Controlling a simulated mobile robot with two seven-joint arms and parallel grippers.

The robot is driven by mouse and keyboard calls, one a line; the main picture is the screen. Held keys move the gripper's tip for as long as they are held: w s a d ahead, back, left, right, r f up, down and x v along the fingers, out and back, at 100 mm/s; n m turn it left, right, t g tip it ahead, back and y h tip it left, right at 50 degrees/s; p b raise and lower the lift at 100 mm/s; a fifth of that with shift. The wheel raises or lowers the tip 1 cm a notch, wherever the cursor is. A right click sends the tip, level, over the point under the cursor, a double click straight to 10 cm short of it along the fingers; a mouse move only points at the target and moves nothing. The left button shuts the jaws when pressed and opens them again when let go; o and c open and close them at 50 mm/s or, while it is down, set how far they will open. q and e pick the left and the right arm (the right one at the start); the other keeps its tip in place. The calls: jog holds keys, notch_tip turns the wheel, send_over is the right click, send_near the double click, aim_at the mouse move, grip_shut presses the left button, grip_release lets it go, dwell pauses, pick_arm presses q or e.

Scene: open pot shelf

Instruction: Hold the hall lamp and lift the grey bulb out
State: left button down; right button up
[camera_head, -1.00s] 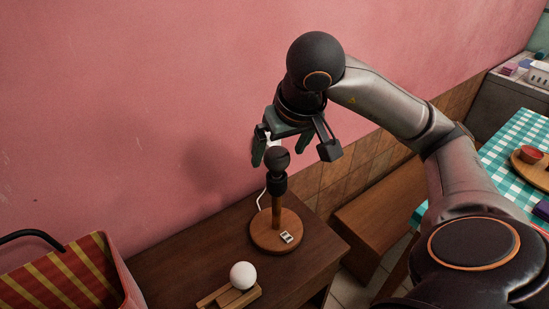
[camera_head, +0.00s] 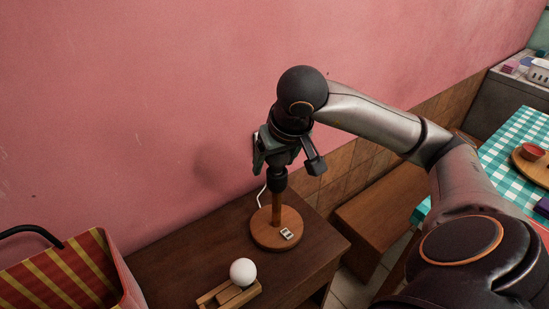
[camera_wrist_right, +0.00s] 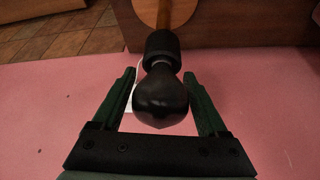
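The hall lamp stands upright on the dark wooden table, with a round wooden base (camera_head: 277,238), a wooden stem and a black socket (camera_head: 278,181). In the right wrist view the dark grey bulb (camera_wrist_right: 161,98) sits in the black socket (camera_wrist_right: 161,47). My right gripper (camera_head: 285,162) is over the lamp top from above and mostly hides the bulb in the head view. In the wrist view its two green fingers (camera_wrist_right: 162,88) stand apart on either side of the bulb, with gaps visible. My left gripper is in no view.
A white bulb (camera_head: 242,272) rests on a small wooden holder (camera_head: 212,297) at the table's front. A striped basket (camera_head: 70,272) is at the left. The pink wall is close behind the lamp. A wooden bench (camera_head: 380,215) stands to the right.

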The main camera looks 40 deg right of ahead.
jog(key=c, duration=0.6)
jog(key=o, duration=1)
jog(key=p+v, duration=0.3)
jog(key=v, duration=0.9)
jog(key=shift+s+a+r, duration=0.1)
jog(key=shift+r, duration=0.15)
jog(key=shift+s+f, duration=0.1)
